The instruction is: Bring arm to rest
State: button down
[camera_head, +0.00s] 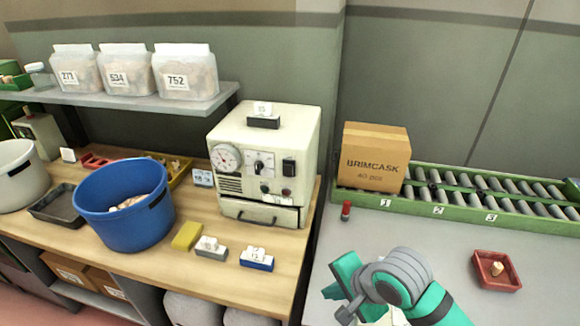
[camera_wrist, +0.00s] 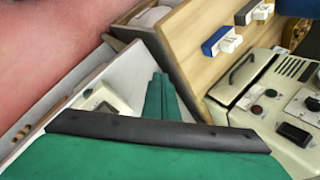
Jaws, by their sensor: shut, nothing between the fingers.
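My gripper (camera_wrist: 160,82) shows in the wrist view as two green fingers pressed together, with nothing between them. In that view it points toward the gap beside the wooden bench, apart from the things on it. In the head view my green and grey arm (camera_head: 395,275) is folded at the bottom, right of the middle, over the grey table. Its fingertips cannot be made out clearly there.
A cream machine (camera_head: 265,165) and a blue bucket (camera_head: 125,220) stand on the wooden bench (camera_head: 140,268). On the grey table (camera_head: 445,255) are a red tray (camera_head: 482,270) with a cork and a small red-topped item (camera_head: 346,211). A BRIMCASK box (camera_head: 375,158) sits on the green roller conveyor (camera_head: 455,205).

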jog(key=w+a+r+n+t+y, duration=0.1)
jog(key=w+a+r+t+y, duration=0.4)
jog(key=a+r, duration=0.4)
jog(key=w+a+r+n+t+y, duration=0.1)
jog(key=w+a+r+t+y, duration=0.1)
jog(key=w+a+r+t, duration=0.6)
jog(key=s+d+f+m+h, duration=0.25)
jog(key=s+f+h, duration=0.85)
jog(key=s+f, duration=0.95)
jog(key=s+d+f+n, duration=0.1)
jog(key=s+f+n, duration=0.1)
jog(key=s, duration=0.5)
jog(key=s+d+f+n+g, duration=0.1)
jog(key=s+d+f+n, duration=0.1)
jog(key=s+n, duration=0.3)
jog(key=s+d+f+n+g, duration=0.1)
jog(key=s+f+n, duration=0.2)
jog(key=s, duration=0.6)
jog(key=shift+d+f+n, duration=0.3)
jog(key=shift+f+n, duration=0.05)
jog(key=shift+n, duration=0.4)
